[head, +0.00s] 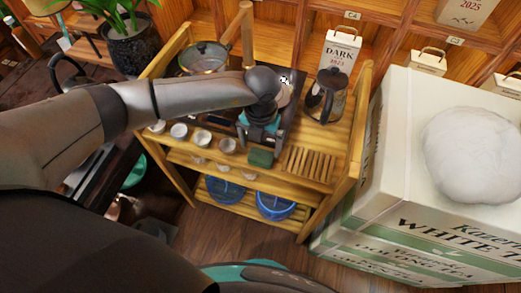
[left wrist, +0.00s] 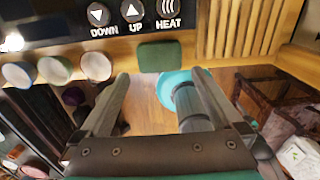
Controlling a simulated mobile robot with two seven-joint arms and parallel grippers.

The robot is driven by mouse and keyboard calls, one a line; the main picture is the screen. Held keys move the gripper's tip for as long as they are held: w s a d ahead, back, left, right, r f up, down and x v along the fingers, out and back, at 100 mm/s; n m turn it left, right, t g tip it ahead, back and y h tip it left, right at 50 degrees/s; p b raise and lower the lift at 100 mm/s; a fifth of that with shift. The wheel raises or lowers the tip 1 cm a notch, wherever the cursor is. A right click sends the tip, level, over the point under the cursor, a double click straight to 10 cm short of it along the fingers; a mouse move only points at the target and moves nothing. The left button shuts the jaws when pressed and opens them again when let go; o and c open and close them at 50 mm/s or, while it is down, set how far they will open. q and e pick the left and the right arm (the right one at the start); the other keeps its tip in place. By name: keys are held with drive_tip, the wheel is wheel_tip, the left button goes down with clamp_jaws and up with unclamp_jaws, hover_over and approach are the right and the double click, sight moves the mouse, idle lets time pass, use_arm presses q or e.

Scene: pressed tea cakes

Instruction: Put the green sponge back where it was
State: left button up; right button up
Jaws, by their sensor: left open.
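The green sponge (head: 261,157) lies at the front edge of the wooden rack's upper shelf (head: 315,183), just left of a slatted section. In the left wrist view the green sponge (left wrist: 160,56) shows just beyond the fingertips, centred between them. My left gripper (head: 262,141) is above and slightly behind the sponge in the head view, partly hidden by its own wrist. In the left wrist view my left gripper (left wrist: 160,77) is open with nothing between its fingers. My right gripper is not in view.
Several small cups (head: 179,131) stand in a row left of the sponge. A panel with DOWN, UP and HEAT buttons (left wrist: 131,12) is behind it. A French press (head: 326,95) and glass pot (head: 204,57) stand farther back. Blue tubs (head: 276,205) sit below. A large tea box (head: 400,170) is right.

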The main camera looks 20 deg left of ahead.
sight(261, 158)
use_arm(q)
wheel_tip(261, 158, up, 6)
drive_tip(key=shift+r, duration=0.25)
idle(1.5)
